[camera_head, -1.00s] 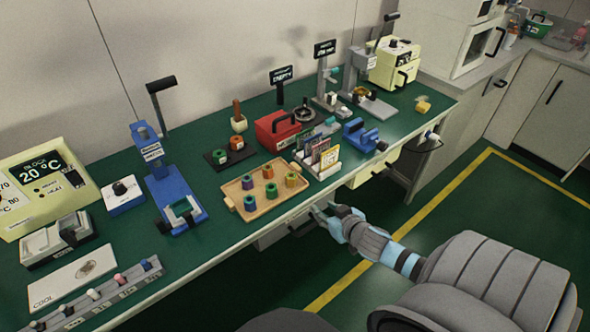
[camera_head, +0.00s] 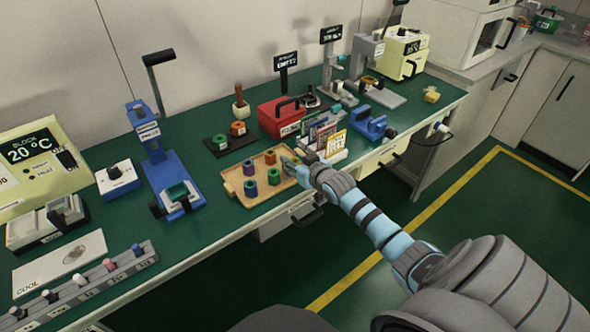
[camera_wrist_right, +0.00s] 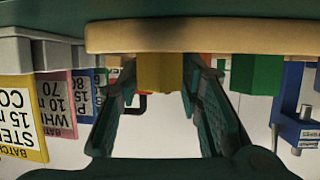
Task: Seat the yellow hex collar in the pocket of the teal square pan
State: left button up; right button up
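The yellow hex collar (camera_wrist_right: 160,72) stands between the fingers of my right gripper (camera_head: 290,164) in the right wrist view. The fingers are on either side of it, apparently with slim gaps, so the gripper looks open around it. In the head view the gripper reaches over the right end of the wooden tray (camera_head: 232,192) and mostly hides the collar. A teal square piece (camera_head: 178,191), which looks like the pan, sits on the base of the blue lever stand (camera_head: 157,150). Its pocket is too small to make out. My left gripper is not in view.
Purple (camera_head: 250,188), green (camera_head: 274,177) and orange (camera_head: 270,157) collars share the tray. A card rack (camera_head: 335,152) stands close right of the gripper. A red box (camera_head: 277,120) and a black board (camera_head: 213,146) are behind. Some green bench is clear left of the tray.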

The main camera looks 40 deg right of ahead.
jog(key=shift+r, duration=0.1)
grip_shut()
